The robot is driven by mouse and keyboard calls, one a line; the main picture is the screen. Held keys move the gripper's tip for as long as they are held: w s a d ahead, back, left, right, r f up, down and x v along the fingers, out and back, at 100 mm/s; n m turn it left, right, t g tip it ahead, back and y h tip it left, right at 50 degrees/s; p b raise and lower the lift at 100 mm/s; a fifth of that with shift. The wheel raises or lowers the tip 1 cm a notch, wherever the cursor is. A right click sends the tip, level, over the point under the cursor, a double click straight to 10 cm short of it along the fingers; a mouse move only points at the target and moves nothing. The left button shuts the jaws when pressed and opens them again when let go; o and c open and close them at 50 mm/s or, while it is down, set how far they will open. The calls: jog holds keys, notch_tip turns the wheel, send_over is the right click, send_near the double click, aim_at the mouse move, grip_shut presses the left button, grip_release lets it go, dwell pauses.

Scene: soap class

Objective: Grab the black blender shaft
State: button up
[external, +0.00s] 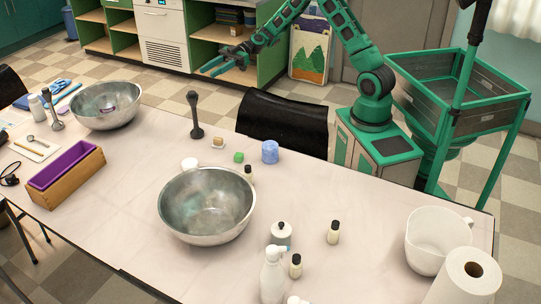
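The black blender shaft (195,116) stands upright on the white table near its far edge, between the two metal bowls. It is a slim black rod with a wider foot and a wider top end. My gripper (207,70) is up and beyond the table's far edge, a little right of the shaft in the picture and well apart from it. Its green fingers are spread apart, with nothing seen between them.
A large metal bowl (206,205) stands nearer, another (105,104) at left. A black chair (283,122) stands at the far edge. Bare table surrounds the shaft's left side.

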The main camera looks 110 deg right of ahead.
jog(key=d+r+t, duration=0.1)
jog(key=d+t, duration=0.1)
jog(key=d, duration=0.1)
send_near(193, 107)
jog(key=shift+w+d+f+x, duration=0.15)
jog(key=shift+f+x, duration=0.15)
jog(key=shift+x, duration=1.25)
jog(key=shift+w+d+f+x, duration=0.1)
jog(key=shift+d+f+x, duration=0.15)
jog(key=shift+x, duration=1.3)
jog(key=shift+w+d+f+x, duration=0.1)
jog(key=shift+f+x, duration=0.2)
jog(key=shift+x, duration=1.25)
grip_shut()
